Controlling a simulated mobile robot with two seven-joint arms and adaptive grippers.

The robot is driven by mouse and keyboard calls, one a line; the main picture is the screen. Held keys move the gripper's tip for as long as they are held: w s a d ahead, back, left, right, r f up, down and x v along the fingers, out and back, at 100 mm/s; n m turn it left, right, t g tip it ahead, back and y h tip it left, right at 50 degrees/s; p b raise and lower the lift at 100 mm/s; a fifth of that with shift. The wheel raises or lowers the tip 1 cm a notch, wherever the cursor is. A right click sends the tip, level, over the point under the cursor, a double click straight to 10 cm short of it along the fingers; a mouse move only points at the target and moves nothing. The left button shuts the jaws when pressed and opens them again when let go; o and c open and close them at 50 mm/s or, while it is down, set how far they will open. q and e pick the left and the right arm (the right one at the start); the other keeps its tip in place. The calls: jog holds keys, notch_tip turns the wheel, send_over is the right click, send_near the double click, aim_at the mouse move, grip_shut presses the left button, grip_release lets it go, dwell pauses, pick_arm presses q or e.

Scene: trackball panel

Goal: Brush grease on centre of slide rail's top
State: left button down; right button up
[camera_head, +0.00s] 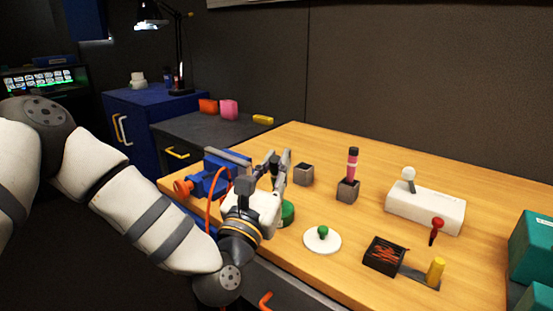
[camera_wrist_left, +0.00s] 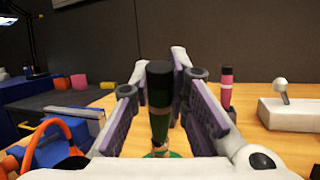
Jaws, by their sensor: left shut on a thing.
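My left gripper (camera_head: 280,168) is shut on an upright brush-like tool with a black top and green handle (camera_wrist_left: 160,110). The tool's lower end is at a green pot (camera_head: 288,213); whether it is inside the pot is hidden. The fingers stand on both sides of the handle in the left wrist view (camera_wrist_left: 160,100). A grey bar, seemingly the slide rail (camera_head: 228,157), lies on top of a blue vise (camera_head: 206,182) with an orange handle, left of the gripper. It also shows at the left in the wrist view (camera_wrist_left: 75,111). My right gripper is not in view.
Right of the gripper stand an empty dark block (camera_head: 303,174), a dark holder (camera_head: 348,191) with a pink tool (camera_head: 352,164), and a white disc (camera_head: 322,246) with green knob. Farther right are a white lever box (camera_head: 425,207), black box (camera_head: 384,256) and teal bins (camera_head: 532,245).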

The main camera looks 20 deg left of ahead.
pick_arm(q)
jog(key=shift+f+b, duration=0.3)
jog(key=shift+f, duration=0.3)
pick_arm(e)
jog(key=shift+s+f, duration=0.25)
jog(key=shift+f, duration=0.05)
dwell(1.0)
pick_arm(q)
notch_tip(320, 180, up, 7)
jog(key=p, duration=0.3)
jog(key=shift+r, duration=0.15)
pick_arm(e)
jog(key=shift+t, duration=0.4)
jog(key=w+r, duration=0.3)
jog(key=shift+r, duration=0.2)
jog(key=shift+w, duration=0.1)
